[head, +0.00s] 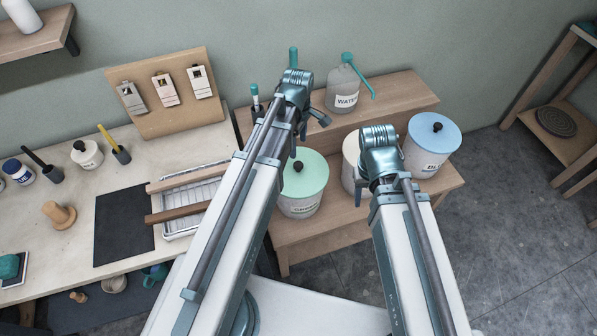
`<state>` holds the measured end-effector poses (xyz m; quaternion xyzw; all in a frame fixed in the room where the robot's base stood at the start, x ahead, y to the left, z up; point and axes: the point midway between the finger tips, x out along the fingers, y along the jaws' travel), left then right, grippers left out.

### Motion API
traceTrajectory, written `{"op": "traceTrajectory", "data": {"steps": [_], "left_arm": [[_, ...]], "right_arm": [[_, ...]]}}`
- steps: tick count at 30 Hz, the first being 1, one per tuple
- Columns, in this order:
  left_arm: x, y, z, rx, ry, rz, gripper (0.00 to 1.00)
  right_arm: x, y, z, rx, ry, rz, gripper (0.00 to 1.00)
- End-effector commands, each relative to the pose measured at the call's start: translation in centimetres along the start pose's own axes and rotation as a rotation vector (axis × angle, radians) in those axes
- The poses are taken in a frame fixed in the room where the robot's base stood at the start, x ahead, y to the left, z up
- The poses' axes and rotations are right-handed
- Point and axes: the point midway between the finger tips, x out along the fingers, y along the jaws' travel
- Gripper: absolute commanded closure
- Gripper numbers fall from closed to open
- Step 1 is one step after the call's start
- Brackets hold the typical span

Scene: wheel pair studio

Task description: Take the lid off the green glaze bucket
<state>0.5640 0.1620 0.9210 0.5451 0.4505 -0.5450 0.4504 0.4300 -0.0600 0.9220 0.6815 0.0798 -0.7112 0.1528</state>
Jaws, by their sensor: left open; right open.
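The green glaze bucket (303,208) is white with a partly covered label. It stands on the lower step of a wooden stand. Its pale green lid (313,175) is on it, with a round black knob (298,166) on top. My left gripper (306,131) is open and empty, above and behind the lid as seen here. My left arm crosses in front of the bucket's left edge. My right gripper (364,187) is open and is seen from behind, right of the green bucket, in front of a cream-lidded bucket (350,165). Its fingertips are largely hidden by my arm.
A blue-lidded bucket (432,137) stands at the right of the lower step. A water bottle (343,91) with a teal spout is on the upper step (400,90). A worktable (75,205) on the left holds jars, a tray and a board with test tiles.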

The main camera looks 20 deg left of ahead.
Motion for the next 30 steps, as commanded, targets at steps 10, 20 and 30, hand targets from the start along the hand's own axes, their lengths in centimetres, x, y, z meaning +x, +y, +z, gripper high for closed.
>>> {"op": "traceTrajectory", "data": {"steps": [10, 20, 30], "left_arm": [[5.6, 0.1, 0.0, 0.001, 0.0, 0.0, 0.26], [7.5, 0.1, 0.0, 0.002, 0.0, 0.0, 0.26], [9.5, 0.6, -0.2, 0.001, 0.0, 0.0, 0.26]], "right_arm": [[5.6, -0.5, -0.3, 0.0, 0.0, 0.0, 0.5], [7.4, -0.7, -0.4, 0.0, 0.0, 0.0, 0.5], [9.5, -0.9, -0.6, 0.0, 0.0, 0.0, 0.5]]}}
